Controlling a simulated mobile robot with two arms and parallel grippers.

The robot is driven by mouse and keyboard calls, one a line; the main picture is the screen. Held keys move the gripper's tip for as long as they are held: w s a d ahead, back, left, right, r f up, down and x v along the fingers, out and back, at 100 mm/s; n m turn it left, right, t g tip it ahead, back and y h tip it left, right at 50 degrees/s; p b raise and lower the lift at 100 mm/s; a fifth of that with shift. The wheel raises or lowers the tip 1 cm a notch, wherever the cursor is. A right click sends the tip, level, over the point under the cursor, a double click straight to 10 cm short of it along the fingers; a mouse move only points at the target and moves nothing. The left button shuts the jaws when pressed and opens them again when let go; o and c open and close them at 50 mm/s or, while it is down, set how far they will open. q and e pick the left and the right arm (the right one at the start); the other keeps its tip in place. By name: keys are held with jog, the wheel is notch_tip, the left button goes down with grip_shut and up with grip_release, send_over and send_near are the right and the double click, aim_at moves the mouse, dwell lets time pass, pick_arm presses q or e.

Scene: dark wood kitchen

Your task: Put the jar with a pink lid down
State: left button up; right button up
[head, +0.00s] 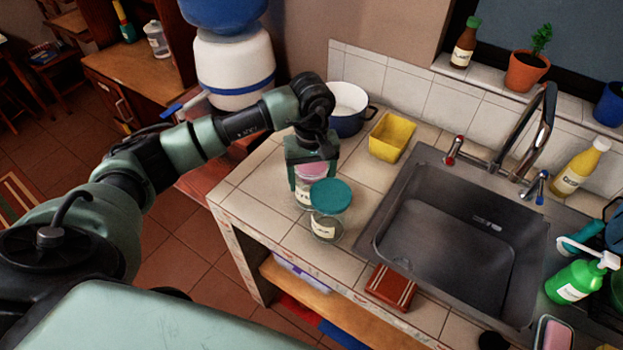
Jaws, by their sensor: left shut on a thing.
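The jar with a pink lid (311,171) is at the left part of the tiled counter, partly hidden behind a jar with a teal lid (331,196). My left gripper (312,178) comes down from above and is shut around the pink-lidded jar. The jar looks upright; its base is hidden, so I cannot tell whether it touches the counter. The teal-lidded jar stands just in front and to the right, very close to the gripper. My right gripper is not in view.
A blue pot (347,108) and a yellow container (392,137) stand behind the gripper. The sink (450,240) is to the right. A red-brown box (390,287) lies at the front edge. Bare tiles (256,190) lie left of the jars.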

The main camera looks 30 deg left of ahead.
pick_arm(q)
jog(key=shift+f, duration=0.8)
jog(key=shift+f, duration=0.2)
jog(key=o, duration=1.9)
jog(key=shift+r, duration=0.1)
